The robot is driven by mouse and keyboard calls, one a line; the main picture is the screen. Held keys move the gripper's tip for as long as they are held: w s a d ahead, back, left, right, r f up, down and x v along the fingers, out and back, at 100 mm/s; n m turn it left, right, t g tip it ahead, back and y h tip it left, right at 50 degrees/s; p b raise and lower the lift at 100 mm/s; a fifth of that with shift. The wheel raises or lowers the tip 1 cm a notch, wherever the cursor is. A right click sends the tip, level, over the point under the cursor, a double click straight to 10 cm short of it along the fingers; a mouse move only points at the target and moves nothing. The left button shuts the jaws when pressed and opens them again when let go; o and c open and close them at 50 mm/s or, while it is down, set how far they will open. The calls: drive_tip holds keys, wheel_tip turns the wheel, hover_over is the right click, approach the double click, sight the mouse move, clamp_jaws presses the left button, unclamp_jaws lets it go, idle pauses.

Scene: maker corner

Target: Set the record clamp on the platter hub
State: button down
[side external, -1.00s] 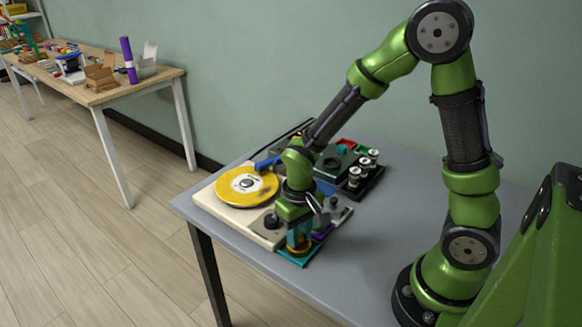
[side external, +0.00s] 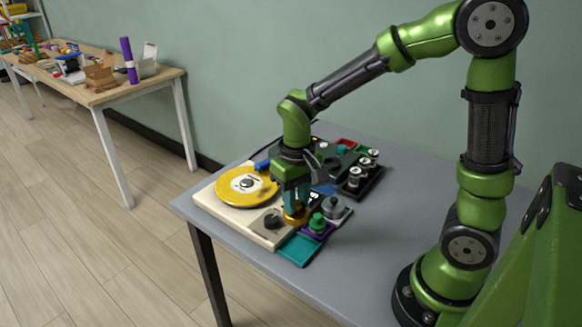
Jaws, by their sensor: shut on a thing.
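A yellow record with a white label (side external: 233,196) lies on the turntable (side external: 213,202), and the dark platter hub (side external: 247,183) shows at its middle. My gripper (side external: 295,208) points down and is shut on a gold, round piece, which I take for the record clamp (side external: 295,219). It is held above the work area, to the right of the record and apart from it. The teal pad (side external: 299,250) below it is bare. The fingers hide part of the clamp.
A green knobbed piece (side external: 317,222) on a purple pad and a grey knobbed piece (side external: 334,208) stand close to the right of the clamp. A dark knob (side external: 271,221) is on the turntable's near corner. A blue part (side external: 262,165) reaches over the record's far edge.

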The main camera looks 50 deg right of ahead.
drive_tip(key=shift+m, duration=0.6)
drive_tip(key=w+d, duration=0.1)
drive_tip(key=w, duration=0.4)
drive_tip(key=w+d+f, duration=0.1)
drive_tip(key=w+d, duration=0.1)
drive_tip(key=w, duration=0.3)
drive_tip(key=w+d, duration=0.1)
drive_tip(key=w, duration=0.4)
drive_tip(key=shift+w+d+f, duration=0.1)
drive_tip(key=shift+d+f, duration=0.1)
drive_tip(key=w, duration=0.1)
drive_tip(key=w+d+r, duration=0.1)
drive_tip(key=w, duration=0.3)
drive_tip(key=shift+w+d+r, duration=0.25)
drive_tip(key=shift+d+r, duration=0.05)
drive_tip(key=shift+w+r, duration=0.15)
drive_tip(key=shift+r, duration=0.3)
drive_tip(key=shift+f, duration=1.9)
drive_tip(key=shift+f, duration=0.45)
